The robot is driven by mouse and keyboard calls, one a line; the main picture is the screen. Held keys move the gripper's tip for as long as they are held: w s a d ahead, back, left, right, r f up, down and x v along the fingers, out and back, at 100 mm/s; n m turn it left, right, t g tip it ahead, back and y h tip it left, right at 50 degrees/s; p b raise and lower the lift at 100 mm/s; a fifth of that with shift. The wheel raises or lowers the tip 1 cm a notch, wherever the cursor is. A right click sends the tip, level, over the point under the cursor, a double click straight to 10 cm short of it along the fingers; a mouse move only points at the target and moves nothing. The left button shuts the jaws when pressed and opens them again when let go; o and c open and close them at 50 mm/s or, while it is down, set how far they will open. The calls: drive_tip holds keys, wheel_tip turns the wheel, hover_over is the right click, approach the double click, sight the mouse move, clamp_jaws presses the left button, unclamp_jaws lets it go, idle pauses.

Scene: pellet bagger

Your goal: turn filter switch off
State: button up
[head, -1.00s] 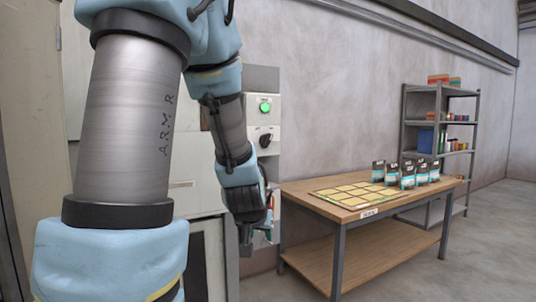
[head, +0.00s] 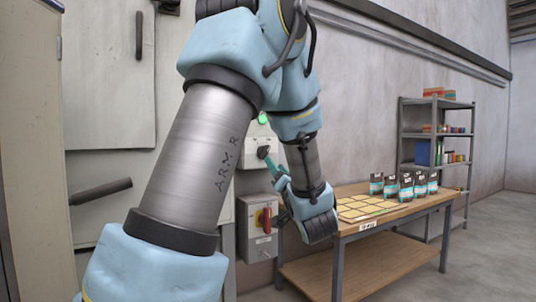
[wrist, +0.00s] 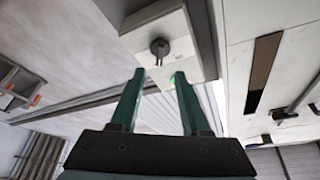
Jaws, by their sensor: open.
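A black rotary switch (head: 263,152) sits on a pale control box on the wall, below a lit green lamp (head: 262,118). I cannot read a label on it. My gripper (head: 271,163) is at this box, its green fingers pointing at the switch. In the wrist view, the black switch (wrist: 160,47) lies just beyond and between the fingertips of my gripper (wrist: 160,73), which are spread apart with nothing between them. I cannot tell whether they touch the knob. The green lamp (wrist: 173,102) shows between the fingers.
A large pale cabinet is at left.

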sight(267, 152)
drive_tip(key=p+x, duration=0.2)
drive_tip(key=x, duration=0.6)
drive_tip(key=shift+w, duration=0.1)
clamp_jaws()
idle(0.4)
